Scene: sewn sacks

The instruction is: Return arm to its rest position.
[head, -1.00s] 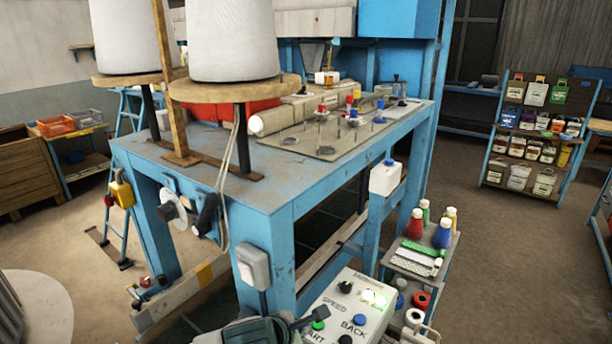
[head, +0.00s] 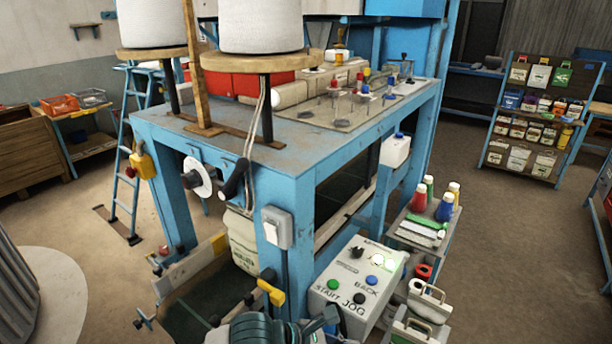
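One of my grippers (head: 325,320), dark grey-green, shows at the bottom edge of the head view. It seems to be the left one, as its thin dark end points right from a bulky wrist. That end overlaps the lower left corner of the control box (head: 357,285) in the picture; I cannot tell whether it touches. Whether the fingers are open or shut is not clear. The rest of this arm is cut off by the frame. My other gripper is out of view.
A blue sewing machine table (head: 225,150) carries large thread cones (head: 262,25). A pale sack (head: 243,240) stands under it on a dark belt, near a yellow handle (head: 271,292). A bottle shelf (head: 408,238) is right of the box. Open floor (head: 490,260) lies further right.

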